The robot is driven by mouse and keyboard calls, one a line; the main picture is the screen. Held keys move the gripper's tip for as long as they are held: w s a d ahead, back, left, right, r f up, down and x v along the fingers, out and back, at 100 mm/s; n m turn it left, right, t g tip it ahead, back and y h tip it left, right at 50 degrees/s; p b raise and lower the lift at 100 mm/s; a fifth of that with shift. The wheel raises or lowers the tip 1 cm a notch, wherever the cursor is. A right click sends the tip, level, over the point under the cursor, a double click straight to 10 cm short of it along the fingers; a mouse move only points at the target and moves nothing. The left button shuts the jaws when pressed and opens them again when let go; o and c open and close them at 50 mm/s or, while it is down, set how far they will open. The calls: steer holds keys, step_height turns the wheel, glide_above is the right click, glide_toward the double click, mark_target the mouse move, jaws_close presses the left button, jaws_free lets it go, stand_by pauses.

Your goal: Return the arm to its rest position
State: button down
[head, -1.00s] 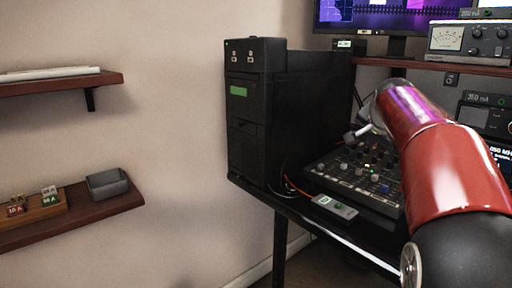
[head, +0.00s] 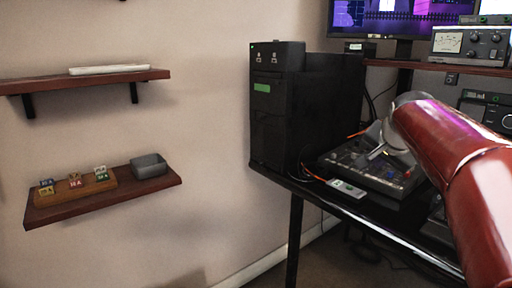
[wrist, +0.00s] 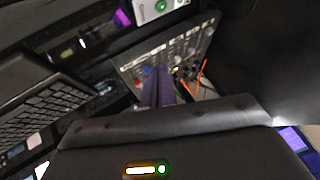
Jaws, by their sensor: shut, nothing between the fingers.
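My red arm comes in from the right in the head view. My gripper (head: 375,153) is at its end, over the black control panel (head: 376,185) with its small knobs. Its pale fingers are together and nothing shows between them. In the wrist view, the two purple-tinted fingers (wrist: 156,92) point towards the knobs of the panel (wrist: 185,48). I cannot tell how far apart the fingertips and the panel are. My arm hides part of the panel's right side.
A black tower case (head: 305,115) stands left of the panel on the black desk (head: 355,215). A small white-and-green device (head: 347,188) lies at the desk edge. Wall shelves hold a grey bin (head: 149,166) and a wooden block tray (head: 98,189). A keyboard (wrist: 40,105) shows in the wrist view.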

steer(key=s+a+f+n+g, duration=0.1)
steer(key=s+a+f+n, duration=0.2)
steer(key=s+f, duration=0.3)
steer(key=s+a+f+n+g+y, duration=0.1)
steer(key=s+a+f+n, duration=0.2)
steer(key=s, duration=0.9)
steer(key=s+a+f+n+g+y, duration=0.1)
steer(key=s+a+f+n, duration=0.3)
steer(key=s+a+f, duration=0.3)
steer(key=s+f, duration=0.3)
steer(key=shift+a, duration=0.3)
